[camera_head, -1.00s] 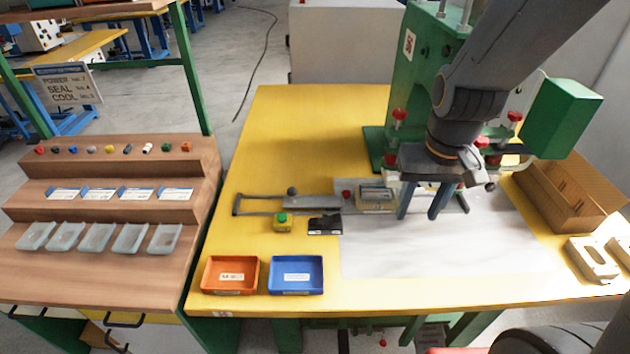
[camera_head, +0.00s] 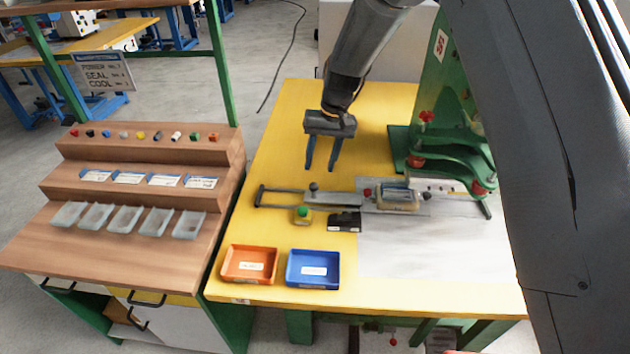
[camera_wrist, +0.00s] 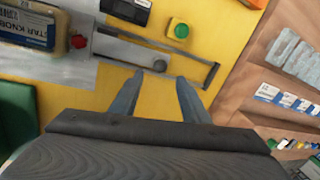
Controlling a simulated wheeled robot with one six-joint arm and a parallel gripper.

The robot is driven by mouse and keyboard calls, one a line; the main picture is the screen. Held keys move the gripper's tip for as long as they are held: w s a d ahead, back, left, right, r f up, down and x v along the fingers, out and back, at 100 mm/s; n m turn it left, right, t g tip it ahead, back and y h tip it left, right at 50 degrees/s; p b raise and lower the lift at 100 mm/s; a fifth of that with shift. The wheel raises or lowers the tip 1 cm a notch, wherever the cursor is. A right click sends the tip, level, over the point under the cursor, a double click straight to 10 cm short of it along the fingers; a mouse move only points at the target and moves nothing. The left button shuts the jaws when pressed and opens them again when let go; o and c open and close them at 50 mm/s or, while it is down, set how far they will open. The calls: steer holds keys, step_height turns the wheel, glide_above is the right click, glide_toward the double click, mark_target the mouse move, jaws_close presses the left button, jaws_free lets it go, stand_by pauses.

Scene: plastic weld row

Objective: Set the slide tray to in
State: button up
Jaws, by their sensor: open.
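The slide tray (camera_head: 420,207) is a grey metal plate on a low rail, in front of the green press. It carries a beige and clear block (camera_head: 397,199) beside a red knob (camera_head: 367,193). A dark ball knob (camera_head: 314,187) stands on the bar. My gripper (camera_head: 321,169) is open and empty, fingers down, behind the bar and right of the loop handle. In the wrist view my fingertips (camera_wrist: 160,77) appear close to the bar, not visibly touching it.
Orange (camera_head: 249,264) and blue (camera_head: 313,269) bins lie at the front edge. The green press (camera_head: 440,150) stands at right. The yellow table behind the bar is clear.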

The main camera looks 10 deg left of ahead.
steer(key=shift+s+a+f+p, duration=0.1)
steer(key=shift+a+f+p, duration=0.25)
steer(key=shift+f, duration=0.9)
steer(key=shift+s+a+f+p, duration=0.1)
steer(key=shift+f+p, duration=0.3)
steer(key=shift+f, duration=0.85)
steer(key=shift+a+f+p, duration=0.25)
steer(key=shift+f+p, duration=0.15)
steer(key=shift+f, duration=0.85)
